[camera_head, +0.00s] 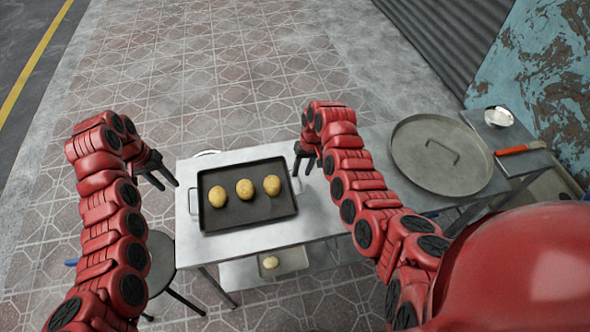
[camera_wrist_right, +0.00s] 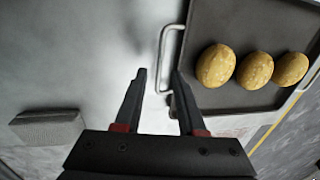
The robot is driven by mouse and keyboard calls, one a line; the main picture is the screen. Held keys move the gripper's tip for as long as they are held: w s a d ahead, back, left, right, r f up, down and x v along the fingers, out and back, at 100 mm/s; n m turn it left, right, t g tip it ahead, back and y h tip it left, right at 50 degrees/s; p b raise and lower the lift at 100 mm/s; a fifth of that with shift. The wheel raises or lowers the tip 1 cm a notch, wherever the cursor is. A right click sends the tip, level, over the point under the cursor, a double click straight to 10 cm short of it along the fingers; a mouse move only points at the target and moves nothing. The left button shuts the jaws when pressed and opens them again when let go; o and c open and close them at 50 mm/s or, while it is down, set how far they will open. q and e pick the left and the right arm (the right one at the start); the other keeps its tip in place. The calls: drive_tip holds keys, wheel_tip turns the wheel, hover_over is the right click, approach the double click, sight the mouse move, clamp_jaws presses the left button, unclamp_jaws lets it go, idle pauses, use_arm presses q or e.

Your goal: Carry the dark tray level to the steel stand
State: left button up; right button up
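The dark tray (camera_head: 248,214) rests flat on a steel-topped table (camera_head: 235,247), with three round yellow-brown loaves (camera_head: 245,188) in a row on it. It has a wire handle at each short end. My left gripper (camera_head: 169,186) is open and empty, just left of the tray's left handle (camera_head: 193,202). My right gripper (camera_head: 303,172) is open near the right handle. In the right wrist view, the right handle's bar (camera_wrist_right: 162,60) appears between the open fingertips (camera_wrist_right: 159,73); the fingers are not closed on it. I cannot tell the height gap.
A large round metal lid (camera_head: 425,172) with a handle lies on the surface to the right. Beyond it are a white bowl (camera_head: 498,117) and an orange-handled tool (camera_head: 520,149). A lower shelf holds a small tray (camera_head: 290,262) with a round loaf. A round stool (camera_head: 160,262) stands at left.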

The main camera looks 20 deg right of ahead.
wheel_tip(320, 180, up, 9)
drive_tip(key=d, duration=0.1)
drive_tip(key=shift+d, duration=0.35)
